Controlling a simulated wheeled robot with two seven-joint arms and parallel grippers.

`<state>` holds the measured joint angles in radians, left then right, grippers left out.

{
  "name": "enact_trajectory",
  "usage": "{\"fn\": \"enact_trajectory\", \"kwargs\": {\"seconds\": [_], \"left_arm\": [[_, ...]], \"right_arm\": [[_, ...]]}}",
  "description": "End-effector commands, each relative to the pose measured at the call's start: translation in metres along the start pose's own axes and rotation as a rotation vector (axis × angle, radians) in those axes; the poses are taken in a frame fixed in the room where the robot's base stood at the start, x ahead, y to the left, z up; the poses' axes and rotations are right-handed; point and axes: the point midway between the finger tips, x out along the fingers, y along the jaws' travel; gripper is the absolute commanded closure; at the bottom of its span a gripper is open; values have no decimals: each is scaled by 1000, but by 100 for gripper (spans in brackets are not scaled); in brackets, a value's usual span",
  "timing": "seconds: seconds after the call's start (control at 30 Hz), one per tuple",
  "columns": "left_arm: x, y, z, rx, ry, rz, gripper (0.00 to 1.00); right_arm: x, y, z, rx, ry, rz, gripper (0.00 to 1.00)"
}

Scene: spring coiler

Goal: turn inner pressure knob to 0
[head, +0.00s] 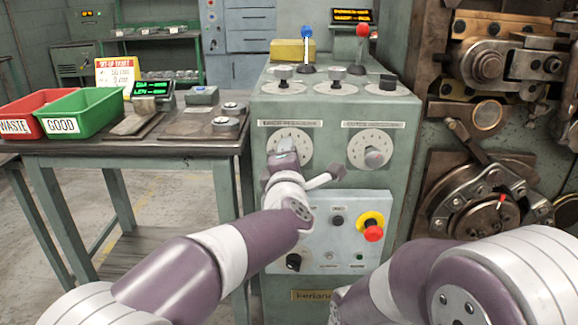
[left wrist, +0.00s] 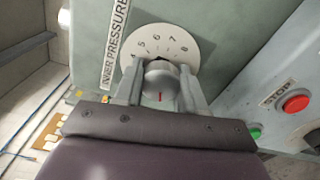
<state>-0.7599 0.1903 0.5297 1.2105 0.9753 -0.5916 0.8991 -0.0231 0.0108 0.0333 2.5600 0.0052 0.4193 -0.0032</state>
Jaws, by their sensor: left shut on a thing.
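The inner pressure knob (left wrist: 160,72) is a grey round knob on a white numbered dial (left wrist: 185,42), beside the label "INNER PRESSURE" (left wrist: 114,45). Digits from about 4 to 8 show on the dial; the rest is hidden behind my gripper. A small red mark shows at the knob's lower edge in the left wrist view. My left gripper (left wrist: 161,88) is shut on the knob, one finger on each side. In the head view, my left gripper (head: 285,150) covers the middle of the left dial (head: 302,138). My right arm shows at the lower right, its gripper out of view.
A second dial with a knob (head: 375,157) is to the right on the green panel. Below are a red stop button (head: 373,233) and smaller controls. Levers stand on top. Left is a table with a red bin (head: 35,108) and green bin (head: 88,108).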

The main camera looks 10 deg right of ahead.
Motion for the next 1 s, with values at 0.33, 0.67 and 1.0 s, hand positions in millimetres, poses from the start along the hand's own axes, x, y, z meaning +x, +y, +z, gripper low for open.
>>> {"fn": "enact_trajectory", "kwargs": {"seconds": [0.33, 0.67, 1.0], "left_arm": [[0, -2, 0, -112, 0, -2, 91], [0, -1, 0, -129, 1, -3, 91], [0, -1, 0, -128, 1, -2, 35]], "right_arm": [[12, 0, 1, 0, 0, 0, 57], [12, 0, 2, 0, 0, 0, 57], [12, 0, 1, 0, 0, 0, 57]]}}
